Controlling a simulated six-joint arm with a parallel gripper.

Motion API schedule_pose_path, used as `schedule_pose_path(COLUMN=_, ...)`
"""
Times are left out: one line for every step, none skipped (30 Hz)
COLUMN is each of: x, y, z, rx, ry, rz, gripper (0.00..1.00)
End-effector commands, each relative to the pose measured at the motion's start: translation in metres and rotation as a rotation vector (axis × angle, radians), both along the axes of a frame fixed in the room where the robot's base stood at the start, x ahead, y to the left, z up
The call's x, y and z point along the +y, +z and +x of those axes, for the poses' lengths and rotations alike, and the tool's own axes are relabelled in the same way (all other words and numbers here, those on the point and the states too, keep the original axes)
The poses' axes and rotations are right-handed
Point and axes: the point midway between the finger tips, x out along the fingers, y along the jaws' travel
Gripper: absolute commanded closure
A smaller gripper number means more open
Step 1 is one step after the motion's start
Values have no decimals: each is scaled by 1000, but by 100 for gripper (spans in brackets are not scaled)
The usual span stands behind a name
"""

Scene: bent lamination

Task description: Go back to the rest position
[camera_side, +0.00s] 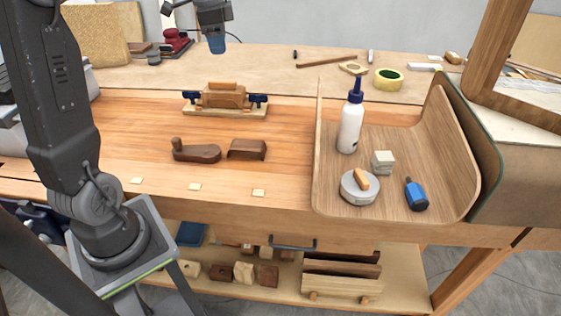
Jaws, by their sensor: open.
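My gripper (217,44) hangs at the top of the picture, left of centre, above the far part of the workbench (285,190). Its dark wrist is partly cut off by the top edge. The fingers are small here; they look empty and apart from everything on the bench. Below it a wooden form (223,98) with dark blue clamps sits on a pale board. Nearer lie a dark brown handled block (196,151) and a brown curved block (247,149).
Small pale tabs (195,187) line the front.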

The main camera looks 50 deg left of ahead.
Motion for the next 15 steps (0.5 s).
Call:
schedule_pose_path(x=-32, y=8, z=-8, rx=-32, ry=25, rz=2, gripper=50)
schedule_pose_path(x=-48, y=10, z=-12, rx=-50, ry=46, rz=1, gripper=50)
schedule_pose_path(x=-69, y=12, z=-20, rx=-76, ry=77, rz=-4, gripper=50)
schedule_pose_path(x=-84, y=13, z=-27, rx=-95, ry=99, rz=-8, gripper=50)
schedule_pose_path(x=-99, y=14, z=-34, rx=-115, ry=121, rz=-14, gripper=50)
schedule_pose_path(x=-118, y=14, z=-44, rx=-140, ry=151, rz=-24, gripper=50)
schedule_pose_path(x=-131, y=13, z=-52, rx=-160, ry=174, rz=-33, gripper=50)
schedule_pose_path(x=-144, y=12, z=-61, rx=-178, ry=195, rz=-44, gripper=50)
schedule_pose_path(x=-160, y=9, z=-73, rx=-204, ry=225, rz=-59, gripper=50)
schedule_pose_path(x=-172, y=7, z=-82, rx=-222, ry=245, rz=-72, gripper=50)
schedule_pose_path(x=-182, y=4, z=-92, rx=-240, ry=267, rz=-87, gripper=50)
schedule_pose_path(x=-195, y=-1, z=-104, rx=-262, ry=294, rz=-107, gripper=50)
schedule_pose_path(x=-204, y=-5, z=-113, rx=-279, ry=315, rz=-124, gripper=50)
schedule_pose_path(x=-211, y=-9, z=-122, rx=-291, ry=334, rz=-139, gripper=50)
schedule_pose_path(x=-220, y=-14, z=-133, rx=-309, ry=358, rz=-160, gripper=50)
